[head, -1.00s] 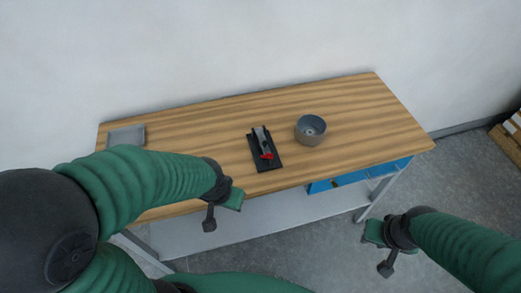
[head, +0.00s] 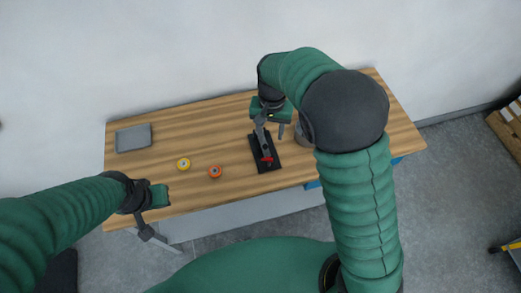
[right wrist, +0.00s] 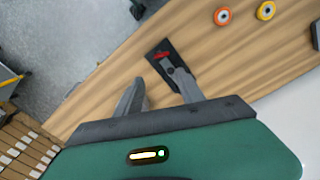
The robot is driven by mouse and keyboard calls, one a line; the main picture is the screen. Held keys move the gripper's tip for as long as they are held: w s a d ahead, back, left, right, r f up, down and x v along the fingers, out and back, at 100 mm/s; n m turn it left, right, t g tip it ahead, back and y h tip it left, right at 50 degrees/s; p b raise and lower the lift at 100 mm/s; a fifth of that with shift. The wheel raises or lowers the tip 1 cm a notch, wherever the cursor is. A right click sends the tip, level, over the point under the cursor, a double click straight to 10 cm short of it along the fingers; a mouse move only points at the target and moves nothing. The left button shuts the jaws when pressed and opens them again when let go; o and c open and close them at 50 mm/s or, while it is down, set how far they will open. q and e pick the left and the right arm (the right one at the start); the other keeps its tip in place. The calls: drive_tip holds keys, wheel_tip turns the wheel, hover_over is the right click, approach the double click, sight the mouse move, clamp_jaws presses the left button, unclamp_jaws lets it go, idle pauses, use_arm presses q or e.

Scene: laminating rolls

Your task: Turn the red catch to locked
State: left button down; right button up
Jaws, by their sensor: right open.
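The red catch (head: 267,159) sits on a black fixture (head: 268,167) with a grey lever part, on the wooden table. It also shows in the right wrist view (right wrist: 161,56). My right gripper (head: 271,131) is over the far end of the fixture, its fingers pointing down. In the right wrist view its fingers (right wrist: 158,90) are apart with nothing between them, and the catch lies beyond the fingertips. I cannot tell whether a finger touches the fixture. My left gripper (head: 158,196) is at the table's front left edge, away from the fixture; its jaws are unclear.
An orange roll (head: 215,172) and a yellow roll (head: 183,164) lie left of the fixture. A grey tray (head: 133,138) is at the back left. A grey bowl (head: 300,134) is partly hidden behind my right arm. The table's right end is clear.

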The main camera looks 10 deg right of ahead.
sight(269, 159)
wheel_tip(269, 159, down, 14)
drive_tip(key=shift+d+f+p, duration=0.1)
drive_tip(key=shift+d+p, duration=0.05)
drive_tip(key=shift+p, duration=1.1)
drive_tip(key=shift+s+f, duration=0.1)
drive_tip(key=shift+f, duration=0.4)
clamp_jaws()
